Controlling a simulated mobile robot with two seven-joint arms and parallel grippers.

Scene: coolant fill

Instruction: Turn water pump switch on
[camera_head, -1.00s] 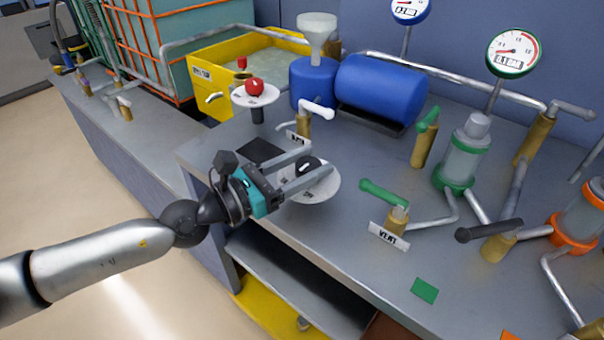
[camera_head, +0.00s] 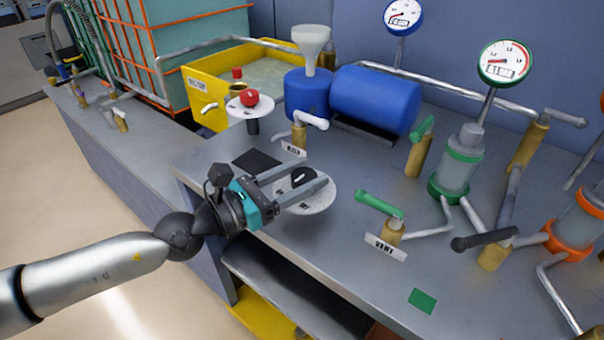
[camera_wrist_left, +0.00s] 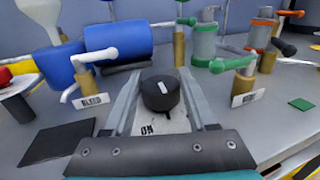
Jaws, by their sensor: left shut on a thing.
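The water pump switch is a black round knob (camera_wrist_left: 161,91) with a white mark, on a round white plate (camera_head: 318,199) lettered "ON" in the left wrist view. The knob also shows in the head view (camera_head: 304,178). My left gripper (camera_head: 315,178) reaches in from the left, its two grey fingers on either side of the knob and shut on it. In the left wrist view the fingers (camera_wrist_left: 158,85) flank the knob. The white mark on the knob is tilted slightly from upright in that view. My right gripper is not in view.
A red button (camera_head: 249,97) on a white plate stands behind. A white-handled valve (camera_head: 312,120), a blue tank (camera_head: 375,102) and a green-handled valve (camera_head: 380,205) marked "VENT" stand around the switch. A black square (camera_head: 256,160) lies flat on the bench.

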